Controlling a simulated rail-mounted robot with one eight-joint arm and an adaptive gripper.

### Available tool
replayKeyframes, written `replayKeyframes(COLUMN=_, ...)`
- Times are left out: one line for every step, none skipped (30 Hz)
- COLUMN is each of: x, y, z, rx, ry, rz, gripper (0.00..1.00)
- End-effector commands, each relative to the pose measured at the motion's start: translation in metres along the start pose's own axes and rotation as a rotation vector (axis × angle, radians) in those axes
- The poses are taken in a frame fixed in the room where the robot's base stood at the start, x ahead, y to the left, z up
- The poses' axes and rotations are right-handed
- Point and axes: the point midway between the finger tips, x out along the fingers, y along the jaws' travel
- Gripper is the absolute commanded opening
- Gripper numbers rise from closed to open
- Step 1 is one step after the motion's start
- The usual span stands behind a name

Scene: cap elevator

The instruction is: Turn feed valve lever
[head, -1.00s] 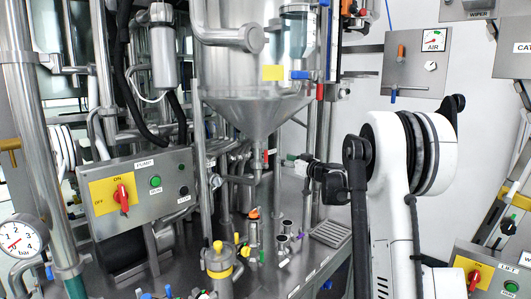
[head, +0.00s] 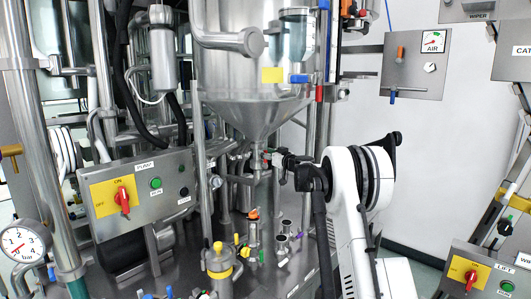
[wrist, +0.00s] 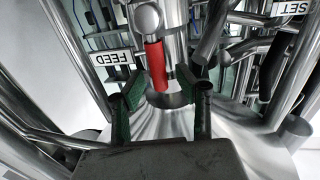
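The red feed valve lever (wrist: 155,65) hangs from a round metal hub at the top middle of the wrist view, beside a vertical pipe and near a FEED label (wrist: 112,58). My gripper (wrist: 159,82) is open, with one green-padded finger on each side of the lever's lower end. The lever appears to lie between the fingers, with gaps visible on both sides; I cannot tell its exact depth. In the head view my gripper (head: 274,158) is at the outlet below the steel hopper (head: 252,105). The lever (head: 265,157) is a small red patch there, mostly hidden.
Metal pipes (head: 202,160) crowd the space left of the outlet. A pump panel (head: 140,192) with a red switch stands at the left. Small capped fittings (head: 253,232) stand below the outlet. An AIR panel (head: 415,65) hangs on the right wall. Free room lies right of my arm.

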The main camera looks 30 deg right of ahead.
Motion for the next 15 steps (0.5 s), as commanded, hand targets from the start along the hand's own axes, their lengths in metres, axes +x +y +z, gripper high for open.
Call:
replayKeyframes(x=0.0026, y=-0.0002, z=-0.0004, rx=0.0, ry=0.0, rz=0.0, gripper=0.33)
replayKeyframes(x=0.0036, y=-0.0002, z=-0.0004, rx=0.0, ry=0.0, rz=0.0, gripper=0.33)
replayKeyframes(x=0.0047, y=-0.0002, z=-0.0004, rx=0.0, ry=0.0, rz=0.0, gripper=0.33)
replayKeyframes(x=0.0052, y=-0.0002, z=-0.0003, rx=0.0, ry=0.0, rz=0.0, gripper=0.33)
replayKeyframes(x=0.0055, y=-0.0002, z=-0.0003, rx=0.0, ry=0.0, rz=0.0, gripper=0.33)
replayKeyframes(x=0.0057, y=-0.0002, z=-0.0002, rx=0.0, ry=0.0, rz=0.0, gripper=0.33)
replayKeyframes(x=0.0058, y=-0.0003, z=-0.0001, rx=0.0, ry=0.0, rz=0.0, gripper=0.33)
replayKeyframes(x=0.0057, y=-0.0003, z=-0.0001, rx=0.0, ry=0.0, rz=0.0, gripper=0.33)
replayKeyframes(x=0.0057, y=-0.0003, z=-0.0001, rx=0.0, ry=0.0, rz=0.0, gripper=0.33)
replayKeyframes(x=0.0056, y=-0.0003, z=0.0, rx=0.0, ry=0.0, rz=0.0, gripper=0.33)
replayKeyframes(x=0.0056, y=-0.0004, z=0.0, rx=0.0, ry=0.0, rz=0.0, gripper=0.33)
replayKeyframes(x=0.0056, y=-0.0003, z=0.0, rx=0.0, ry=0.0, rz=0.0, gripper=0.3)
replayKeyframes(x=0.0055, y=-0.0004, z=0.0, rx=0.0, ry=0.0, rz=0.0, gripper=0.26)
replayKeyframes(x=0.0055, y=-0.0004, z=0.0, rx=0.0, ry=0.0, rz=-0.001, gripper=0.22)
replayKeyframes(x=0.0055, y=-0.0004, z=0.0, rx=0.0, ry=0.0, rz=-0.001, gripper=0.17)
